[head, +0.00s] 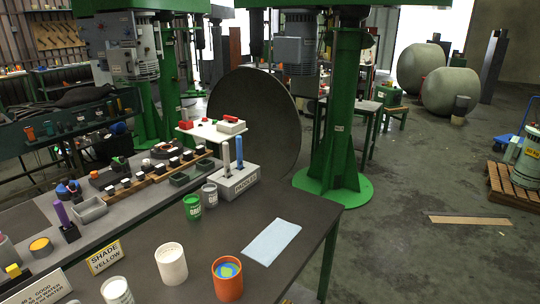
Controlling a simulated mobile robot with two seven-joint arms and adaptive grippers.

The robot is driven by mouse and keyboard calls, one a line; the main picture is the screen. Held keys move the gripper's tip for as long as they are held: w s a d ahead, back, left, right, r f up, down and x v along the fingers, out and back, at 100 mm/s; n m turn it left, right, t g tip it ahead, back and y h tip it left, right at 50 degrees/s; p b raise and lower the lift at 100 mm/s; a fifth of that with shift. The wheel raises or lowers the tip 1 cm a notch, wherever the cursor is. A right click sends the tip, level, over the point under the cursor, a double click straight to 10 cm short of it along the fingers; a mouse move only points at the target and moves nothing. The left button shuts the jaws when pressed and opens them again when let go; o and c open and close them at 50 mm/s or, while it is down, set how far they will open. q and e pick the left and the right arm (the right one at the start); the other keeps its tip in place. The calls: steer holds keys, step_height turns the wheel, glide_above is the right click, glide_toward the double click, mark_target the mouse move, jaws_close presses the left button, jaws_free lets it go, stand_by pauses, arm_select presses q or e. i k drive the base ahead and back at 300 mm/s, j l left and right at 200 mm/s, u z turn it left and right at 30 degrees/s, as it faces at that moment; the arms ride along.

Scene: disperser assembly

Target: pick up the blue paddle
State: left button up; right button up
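The blue paddle (239,151) stands upright in a grey holder block (226,192) marked "PADDLES" on the dark table. Only its upper part shows; its lower end is hidden in the holder. A grey paddle (226,156) stands upright just left of it in the same holder. Neither of my grippers is in view, and nothing touches the blue paddle.
A green can (192,207) and a grey can (210,195) stand close in front of the holder. A light blue cloth (272,241), an orange pot (227,282) and a white pot (171,264) are nearer. Bare tabletop (285,205) lies right of the holder.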

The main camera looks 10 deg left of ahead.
mark_target(238, 138)
steer(key=i+l, duration=0.3)
steer(key=l, duration=0.2)
steer(key=i+l+z, duration=0.15)
steer(key=l, duration=0.4)
steer(key=i+l, duration=0.4)
steer(key=i+l+z, duration=0.35)
steer(key=i, duration=0.5)
steer(key=i+z, duration=0.3)
steer(key=i, duration=0.5)
steer(key=i+u, duration=0.35)
steer(key=i, duration=0.2)
steer(key=i+l+u, duration=0.15)
steer(key=i+u, duration=0.2)
steer(key=i, duration=0.2)
steer(key=i+l+u, duration=0.3)
steer(key=i, duration=0.25)
